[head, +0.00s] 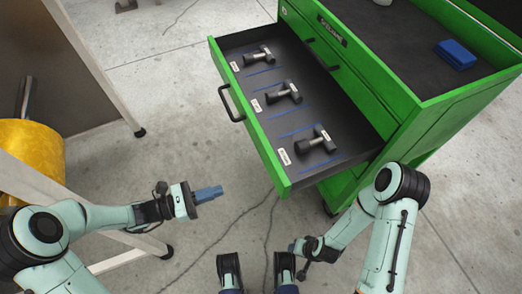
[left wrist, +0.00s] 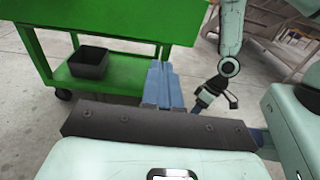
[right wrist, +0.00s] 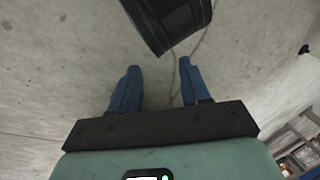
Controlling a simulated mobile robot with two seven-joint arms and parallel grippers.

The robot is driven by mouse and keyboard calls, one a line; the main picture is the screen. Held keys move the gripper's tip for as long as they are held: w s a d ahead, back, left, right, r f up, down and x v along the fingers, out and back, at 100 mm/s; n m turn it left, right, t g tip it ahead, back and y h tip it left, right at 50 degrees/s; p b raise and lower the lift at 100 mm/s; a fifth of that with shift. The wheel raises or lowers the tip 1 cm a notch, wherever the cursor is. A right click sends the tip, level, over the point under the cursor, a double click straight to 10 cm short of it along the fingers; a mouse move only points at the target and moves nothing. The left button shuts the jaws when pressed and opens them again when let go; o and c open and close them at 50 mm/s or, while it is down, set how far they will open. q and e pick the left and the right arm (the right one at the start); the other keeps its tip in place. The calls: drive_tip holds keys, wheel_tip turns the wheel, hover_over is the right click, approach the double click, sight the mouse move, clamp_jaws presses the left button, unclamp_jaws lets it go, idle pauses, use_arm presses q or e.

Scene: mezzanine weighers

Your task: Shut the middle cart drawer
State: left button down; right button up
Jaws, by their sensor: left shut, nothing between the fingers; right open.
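The green cart (head: 400,110) stands at the upper right, with one drawer (head: 262,150) pulled far out towards the left. A shut drawer face with a dark handle (head: 322,55) shows above it. My right gripper (right wrist: 156,85) is open and empty, low near my base.
A blue box (head: 455,54) lies on the cart's top. In the left wrist view, a black bin (left wrist: 89,62) stands on its lower shelf. A yellow drum (head: 30,160) and a pale metal frame (head: 95,65) stand at the left. The floor before the drawer is clear.

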use_arm(q)
drive_tip(key=w+r, duration=0.1)
drive_tip(key=b, duration=0.3)
approach(267, 164)
drive_tip(key=shift+t+h, duration=0.3)
drive_tip(key=shift+t, duration=0.1)
drive_tip(key=x, duration=0.6)
drive_tip(key=shift+s+d, duration=0.15)
drive_tip(key=shift+s, duration=0.2)
drive_tip(key=shift+w+d, duration=0.15)
drive_tip(key=shift+d, duration=0.2)
use_arm(e)
drive_tip(key=w+d+f+t, duration=0.1)
drive_tip(key=w+d+f, duration=0.1)
drive_tip(key=w+f, duration=0.1)
drive_tip(key=shift+w+d+f+h, duration=0.3)
drive_tip(key=shift+w+f+h, duration=0.1)
drive_tip(key=shift+w, duration=0.4)
use_arm(q)
drive_tip(key=shift+d, duration=0.15)
use_arm(e)
drive_tip(key=shift+w+r, duration=0.1)
drive_tip(key=shift+r, duration=0.05)
